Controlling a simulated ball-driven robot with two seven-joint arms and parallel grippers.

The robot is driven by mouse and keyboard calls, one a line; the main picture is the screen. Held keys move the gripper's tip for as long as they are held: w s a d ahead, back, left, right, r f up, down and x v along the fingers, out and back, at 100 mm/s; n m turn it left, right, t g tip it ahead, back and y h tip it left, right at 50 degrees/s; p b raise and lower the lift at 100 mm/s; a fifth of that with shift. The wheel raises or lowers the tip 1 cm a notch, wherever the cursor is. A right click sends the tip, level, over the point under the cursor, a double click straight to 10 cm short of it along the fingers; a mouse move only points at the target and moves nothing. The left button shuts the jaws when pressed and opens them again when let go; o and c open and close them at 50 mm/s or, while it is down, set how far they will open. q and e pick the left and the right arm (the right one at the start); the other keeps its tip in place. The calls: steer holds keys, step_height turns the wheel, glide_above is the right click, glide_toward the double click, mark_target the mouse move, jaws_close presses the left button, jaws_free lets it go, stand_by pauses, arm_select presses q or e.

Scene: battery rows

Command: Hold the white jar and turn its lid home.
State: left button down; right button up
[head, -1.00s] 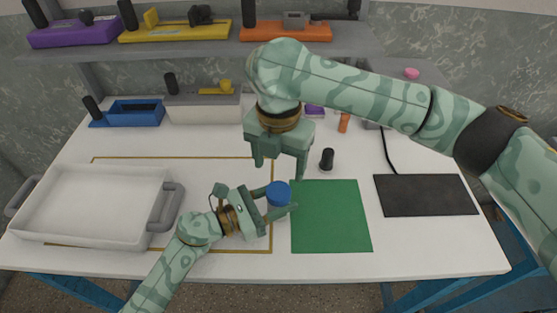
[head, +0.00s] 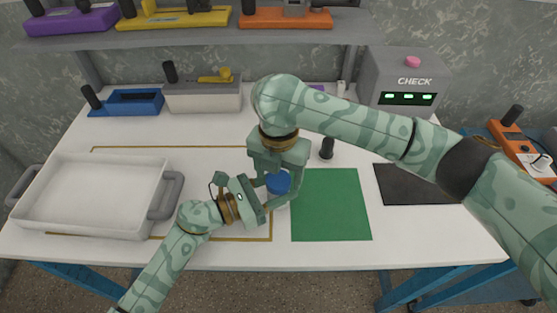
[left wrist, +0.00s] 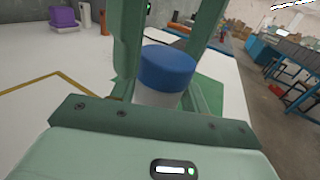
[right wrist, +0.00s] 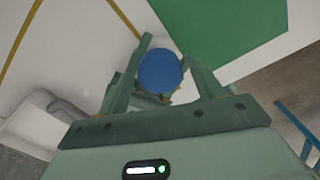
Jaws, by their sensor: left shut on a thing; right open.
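The white jar (left wrist: 157,96) stands upright on the table with its blue lid (head: 278,183) on top, at the left edge of the green mat (head: 331,205). My left gripper (head: 270,192) is shut on the jar's body from the left and front. The lid also shows in the left wrist view (left wrist: 167,67). My right gripper (head: 279,182) is open and points down, its fingers on either side of the lid. In the right wrist view the lid (right wrist: 160,71) lies between the open fingers. Whether the fingers touch the lid is unclear. The jar body is mostly hidden in the head view.
A white tray (head: 88,160) with grey handles stands at the left. A black cylinder (head: 327,148) stands behind the green mat. A black pad (head: 414,184) lies to the right, partly behind my right arm. A grey CHECK box (head: 405,70) stands at the back right.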

steer(key=shift+f, duration=0.45)
steer(key=shift+c, duration=0.3)
steer(key=c, duration=0.9)
steer(key=m, duration=0.6)
steer(key=shift+m, duration=0.4)
steer(key=shift+c, duration=0.3)
steer(key=o, duration=1.1)
steer(key=shift+r, duration=2.3)
